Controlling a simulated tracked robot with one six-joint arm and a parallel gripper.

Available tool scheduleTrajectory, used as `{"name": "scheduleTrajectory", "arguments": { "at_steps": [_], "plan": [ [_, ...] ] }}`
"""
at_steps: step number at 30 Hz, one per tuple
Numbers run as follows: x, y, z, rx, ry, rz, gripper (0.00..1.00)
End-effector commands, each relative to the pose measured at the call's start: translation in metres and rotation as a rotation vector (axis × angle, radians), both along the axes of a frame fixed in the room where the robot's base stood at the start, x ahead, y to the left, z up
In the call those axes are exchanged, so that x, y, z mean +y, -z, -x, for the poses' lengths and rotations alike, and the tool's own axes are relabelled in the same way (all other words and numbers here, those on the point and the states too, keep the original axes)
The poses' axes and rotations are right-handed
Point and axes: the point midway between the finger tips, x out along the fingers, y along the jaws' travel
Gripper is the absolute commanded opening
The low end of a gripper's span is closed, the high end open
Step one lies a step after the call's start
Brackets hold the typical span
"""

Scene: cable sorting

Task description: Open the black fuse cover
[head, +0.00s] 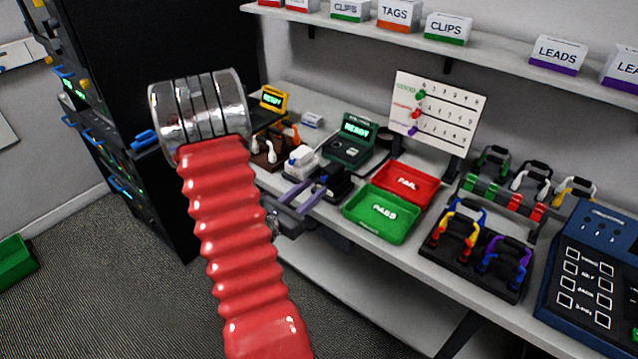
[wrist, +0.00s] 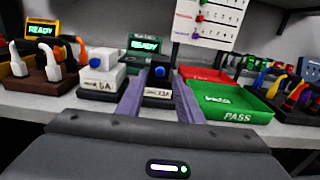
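The black fuse cover (wrist: 158,78) is in the middle of the wrist view, with a blue knob on it and a white label on its front. It looks closed. In the head view the black cover (head: 338,182) is partly hidden behind my fingers. My gripper (wrist: 158,100) is open, its two purple fingers pointing at the cover, one on each side of it in the picture. Nothing is held between them. I cannot tell whether a finger touches the cover. My gripper also shows in the head view (head: 312,192), at the bench's front edge.
A white fuse holder (wrist: 103,68) stands close on the left. A green PASS tray (head: 382,213) and a red FAIL tray (head: 405,184) are on the right. A green tester reading READY (head: 350,142) stands behind. A shelf (head: 340,30) hangs above.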

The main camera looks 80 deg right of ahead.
Motion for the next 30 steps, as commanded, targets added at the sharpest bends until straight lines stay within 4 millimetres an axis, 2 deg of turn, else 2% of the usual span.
{"name": "scheduleTrajectory", "arguments": {
  "at_steps": [9,21,30],
  "plan": [
    [-0.030,0.000,0.014,0.001,0.002,0.000,0.33],
    [-0.035,0.000,0.015,0.001,-0.001,0.000,0.32],
    [-0.034,0.000,0.015,0.001,-0.001,0.000,0.11]
  ]
}}
